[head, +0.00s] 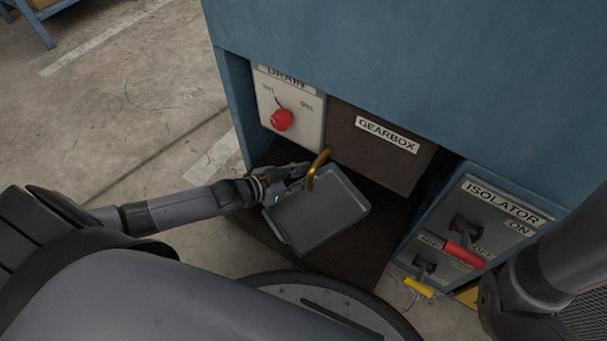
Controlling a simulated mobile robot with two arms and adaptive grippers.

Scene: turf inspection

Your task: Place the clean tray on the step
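A shallow grey tray (325,222) is over the dark brown step (350,272) in the recess of the blue machine. I cannot tell whether it rests flat on the step or is held just above it. My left gripper (298,176) is at the tray's upper left edge, and its fingers partly overlap that rim. The fingertips are too small and dark to tell whether they grip it. My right arm comes in at the lower right, and its gripper is out of view.
A brass spout (318,168) bends down over the tray's far edge, below the gearbox (380,148). The drain panel (290,108) with a red knob (281,120) is behind. The isolator panel (485,225) with red (464,254) and yellow (418,287) handles is at right.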

